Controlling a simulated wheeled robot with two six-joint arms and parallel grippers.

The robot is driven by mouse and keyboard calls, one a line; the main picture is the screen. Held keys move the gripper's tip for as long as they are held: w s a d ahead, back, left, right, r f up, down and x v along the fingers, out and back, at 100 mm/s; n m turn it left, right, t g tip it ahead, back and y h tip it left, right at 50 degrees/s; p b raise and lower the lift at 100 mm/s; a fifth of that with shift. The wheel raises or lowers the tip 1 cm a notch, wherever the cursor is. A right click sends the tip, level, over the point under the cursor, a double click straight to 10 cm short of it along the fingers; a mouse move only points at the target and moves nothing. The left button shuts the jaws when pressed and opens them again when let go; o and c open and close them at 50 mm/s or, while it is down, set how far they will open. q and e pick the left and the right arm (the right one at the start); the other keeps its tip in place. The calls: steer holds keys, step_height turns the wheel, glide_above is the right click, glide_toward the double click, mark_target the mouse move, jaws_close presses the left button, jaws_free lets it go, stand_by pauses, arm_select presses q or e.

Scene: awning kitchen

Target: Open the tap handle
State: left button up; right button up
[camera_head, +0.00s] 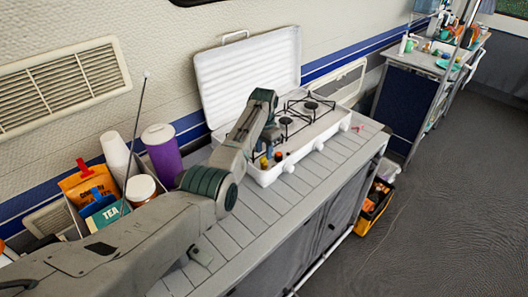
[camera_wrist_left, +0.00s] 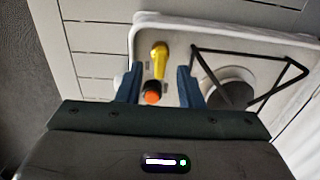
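The yellow tap handle (camera_wrist_left: 159,62) sits on the white stove (camera_wrist_left: 145,25) near its edge in the left wrist view. An orange-topped black knob (camera_wrist_left: 152,93) is just below it. In the head view the yellow handle (camera_head: 264,162) and orange knob (camera_head: 279,156) show small at the stove's near left end. My left gripper (camera_wrist_left: 158,68) is open, with a finger on either side of the yellow handle and visible gaps to it. In the head view my left gripper (camera_head: 267,150) points down over the stove and is partly hidden by its own arm. My right gripper is out of view.
The stove's raised white lid (camera_head: 248,75) stands behind it, with black pan supports (camera_head: 290,118) to the right. A purple cup (camera_head: 162,155) and a box of packets stand left, beside my arm. The slatted counter (camera_head: 340,150) is mostly clear in front and right.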

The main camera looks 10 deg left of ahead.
mark_target(264, 159)
arm_select(q)
step_height(264, 159, down, 2)
steer(key=shift+f, duration=0.2)
jaws_close()
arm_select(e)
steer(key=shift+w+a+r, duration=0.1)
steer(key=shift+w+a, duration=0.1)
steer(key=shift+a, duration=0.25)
